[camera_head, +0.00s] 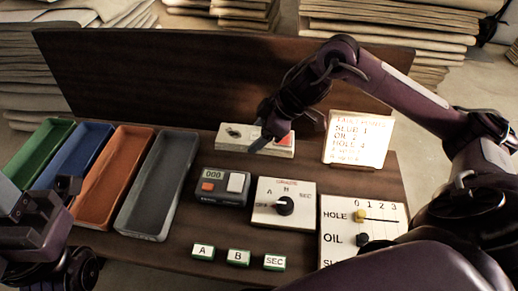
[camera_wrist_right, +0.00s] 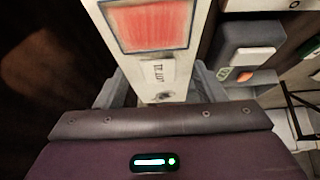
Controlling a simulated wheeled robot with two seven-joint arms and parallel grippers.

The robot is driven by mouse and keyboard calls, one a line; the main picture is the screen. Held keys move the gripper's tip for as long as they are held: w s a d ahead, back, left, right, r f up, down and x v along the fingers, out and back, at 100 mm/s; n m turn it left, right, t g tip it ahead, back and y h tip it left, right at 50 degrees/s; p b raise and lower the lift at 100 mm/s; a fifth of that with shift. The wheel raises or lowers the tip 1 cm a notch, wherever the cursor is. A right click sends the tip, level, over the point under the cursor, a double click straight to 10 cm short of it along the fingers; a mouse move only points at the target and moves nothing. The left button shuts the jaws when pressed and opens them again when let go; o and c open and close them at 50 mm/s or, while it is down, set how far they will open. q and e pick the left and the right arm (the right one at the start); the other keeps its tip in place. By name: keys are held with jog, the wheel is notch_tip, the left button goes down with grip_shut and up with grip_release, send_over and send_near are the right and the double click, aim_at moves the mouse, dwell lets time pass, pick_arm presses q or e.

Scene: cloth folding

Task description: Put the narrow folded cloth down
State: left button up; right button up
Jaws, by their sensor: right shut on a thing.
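In the right wrist view the strip (camera_wrist_right: 140,62) runs between the two grey fingers, with the red patch and small dark marks facing up. The right gripper (camera_wrist_right: 158,88) is shut on it. I cannot tell whether the strip touches the bench. My left gripper (camera_head: 40,200) is at the left edge, dark and partly cut off; its opening is unclear.
Green (camera_head: 40,150), blue (camera_head: 78,155), orange (camera_head: 115,180) and grey (camera_head: 155,190) trays fill the left side. A counter box (camera_head: 222,188), a dial panel (camera_head: 295,213), a slider panel (camera_head: 340,235) and an upright note card (camera_head: 358,138) stand right of them. Small labelled blocks (camera_head: 238,258) lie in front.

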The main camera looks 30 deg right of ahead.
notch_tip(320, 180, down, 6)
jog(key=shift+r+b, duration=0.25)
jog(key=shift+b, duration=0.85)
jog(key=o, duration=1)
